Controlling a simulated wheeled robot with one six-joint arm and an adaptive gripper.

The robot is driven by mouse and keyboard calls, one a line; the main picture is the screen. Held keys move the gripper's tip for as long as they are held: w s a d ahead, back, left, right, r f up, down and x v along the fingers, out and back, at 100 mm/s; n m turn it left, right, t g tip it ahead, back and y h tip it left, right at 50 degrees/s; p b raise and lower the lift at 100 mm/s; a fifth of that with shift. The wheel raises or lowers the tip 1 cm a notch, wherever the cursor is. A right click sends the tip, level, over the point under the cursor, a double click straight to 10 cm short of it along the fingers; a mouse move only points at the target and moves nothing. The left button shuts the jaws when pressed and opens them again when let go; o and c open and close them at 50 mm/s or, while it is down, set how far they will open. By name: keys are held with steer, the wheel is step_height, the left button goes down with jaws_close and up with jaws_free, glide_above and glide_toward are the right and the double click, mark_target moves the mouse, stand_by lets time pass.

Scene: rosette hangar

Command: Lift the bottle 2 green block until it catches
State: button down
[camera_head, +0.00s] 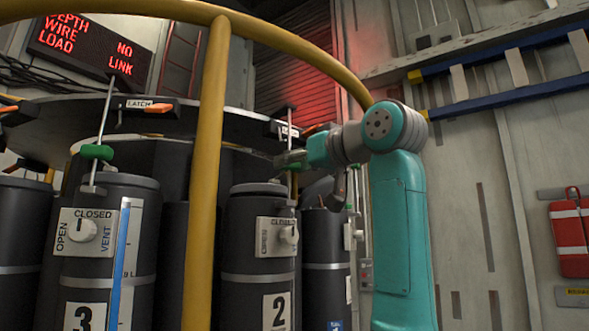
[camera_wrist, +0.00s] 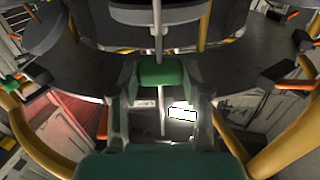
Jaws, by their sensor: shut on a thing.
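Bottle 2 (camera_head: 260,240) is a dark cylinder with a "2" label and an open/closed knob (camera_head: 289,234). It stands upright right of the yellow post. A thin rod (camera_head: 290,185) rises above its top towards the latch plate. My gripper (camera_head: 291,160) reaches in from the right, above the bottle's top. In the wrist view, the green block (camera_wrist: 162,72) sits on the rod between the two fingers, and my gripper is shut on it. In the head view the block is mostly hidden by the fingers. The block appears below the latch; the exact gap is unclear.
Bottle 3 (camera_head: 108,250), with its own green block (camera_head: 97,152) on a rod, stands to the left. A yellow post (camera_head: 207,170) and curved rail (camera_head: 285,42) cross the front. A dark rosette ring (camera_head: 230,125) with orange-tipped latches lies above the bottles.

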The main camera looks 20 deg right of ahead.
step_height(320, 180, up, 8)
steer(key=shift+f, duration=0.15)
steer(key=c, duration=0.6)
jaws_free()
stand_by(0.7)
steer(key=shift+o, duration=0.2)
steer(key=v, duration=0.9)
stand_by(0.6)
stand_by(0.5)
